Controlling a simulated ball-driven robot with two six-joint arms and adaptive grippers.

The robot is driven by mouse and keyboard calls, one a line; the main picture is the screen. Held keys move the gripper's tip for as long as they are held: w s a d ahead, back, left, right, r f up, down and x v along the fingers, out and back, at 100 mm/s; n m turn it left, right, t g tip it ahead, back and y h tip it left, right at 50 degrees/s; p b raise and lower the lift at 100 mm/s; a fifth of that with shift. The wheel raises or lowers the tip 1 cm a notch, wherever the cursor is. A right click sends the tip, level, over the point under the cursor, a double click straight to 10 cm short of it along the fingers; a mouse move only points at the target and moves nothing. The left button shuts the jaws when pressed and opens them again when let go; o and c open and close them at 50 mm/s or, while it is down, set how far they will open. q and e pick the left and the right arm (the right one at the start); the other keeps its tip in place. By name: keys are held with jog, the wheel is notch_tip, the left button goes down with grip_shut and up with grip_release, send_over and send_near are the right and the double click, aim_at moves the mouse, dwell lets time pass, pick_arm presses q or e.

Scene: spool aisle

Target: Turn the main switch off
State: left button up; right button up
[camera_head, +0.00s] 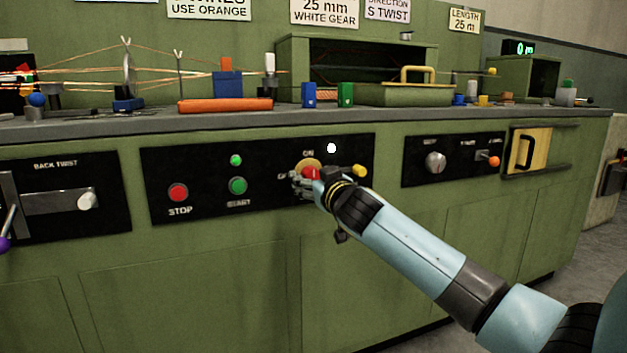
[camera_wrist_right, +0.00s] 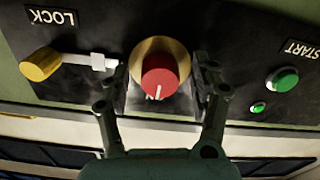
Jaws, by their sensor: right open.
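The main switch is a red round knob (camera_head: 311,173) on a gold plate on the black panel. The word ON shows above it, and a label at its left is mostly hidden by my gripper. My right gripper (camera_head: 306,181) is at the knob. In the right wrist view, the red knob (camera_wrist_right: 158,80) sits between the two fingers of my open right gripper (camera_wrist_right: 163,76), one finger on each side. A white mark shows on the knob's face. I cannot tell whether the fingers touch it. My left gripper is not in view.
A yellow lock knob (camera_head: 359,171) is just right of the switch; it also shows in the wrist view (camera_wrist_right: 40,65). Green START (camera_head: 238,186) and red STOP (camera_head: 178,192) buttons are to the left. The counter edge (camera_head: 400,118) runs above the panel.

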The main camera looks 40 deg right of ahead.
jog(key=c, duration=1.2)
